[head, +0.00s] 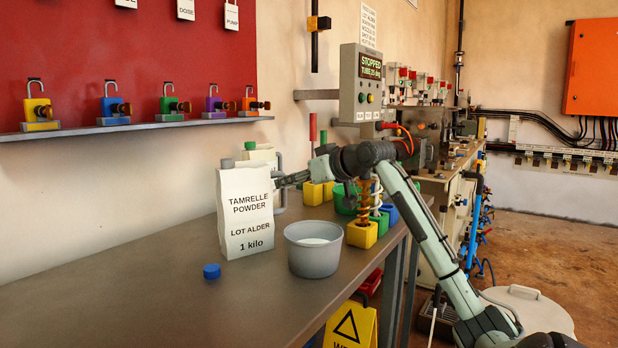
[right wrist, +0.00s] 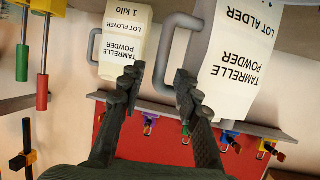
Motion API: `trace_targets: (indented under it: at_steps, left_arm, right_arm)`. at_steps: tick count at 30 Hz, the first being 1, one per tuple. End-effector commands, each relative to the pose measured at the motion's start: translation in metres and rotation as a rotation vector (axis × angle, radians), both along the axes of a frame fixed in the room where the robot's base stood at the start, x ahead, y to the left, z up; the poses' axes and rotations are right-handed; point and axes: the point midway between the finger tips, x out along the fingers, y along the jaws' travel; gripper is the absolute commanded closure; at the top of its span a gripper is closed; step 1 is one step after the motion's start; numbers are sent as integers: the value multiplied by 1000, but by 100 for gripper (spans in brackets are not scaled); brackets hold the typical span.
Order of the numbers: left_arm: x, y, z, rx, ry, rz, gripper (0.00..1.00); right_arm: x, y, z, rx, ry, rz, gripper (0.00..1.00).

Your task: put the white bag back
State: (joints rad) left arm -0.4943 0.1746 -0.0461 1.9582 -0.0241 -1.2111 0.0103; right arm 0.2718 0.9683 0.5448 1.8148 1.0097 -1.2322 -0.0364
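The white bag (head: 245,212), labelled "TAMRELLE POWDER, LOT ALDER, 1 kilo", stands upright on the bench with a bare grey spout on top. It shows upside down in the right wrist view (right wrist: 240,65), with a grey handle on its side. A similar "LOT PLOVER" bag (right wrist: 125,42) stands behind it, and its top shows in the head view (head: 262,153). My right gripper (head: 284,180) is open beside the Alder bag's handle side. In the wrist view the fingers (right wrist: 157,84) are apart and empty, one fingertip overlapping the handle's edge. My left gripper is out of view.
A blue cap (head: 212,271) lies on the bench (head: 130,300). The bench's left part is clear. Padlocks line a shelf (head: 150,126) behind.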

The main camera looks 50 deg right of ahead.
Motion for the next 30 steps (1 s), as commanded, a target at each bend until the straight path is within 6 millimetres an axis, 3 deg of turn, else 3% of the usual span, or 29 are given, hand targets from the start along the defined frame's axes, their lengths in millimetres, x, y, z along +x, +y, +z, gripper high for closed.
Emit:
trace_targets:
  at_steps: [6, 13, 18, 30]
  left_arm:
    - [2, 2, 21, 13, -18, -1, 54]
    - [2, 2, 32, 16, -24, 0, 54]
    - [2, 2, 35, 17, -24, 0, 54]
    - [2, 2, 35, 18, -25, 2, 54]
  right_arm:
    - [-45, 4, 17, -1, -2, 0, 67]
    - [-78, 7, 31, -1, -1, 0, 67]
    - [-87, 8, 34, 0, 0, 1, 67]
    - [-87, 8, 34, 0, 0, 1, 67]
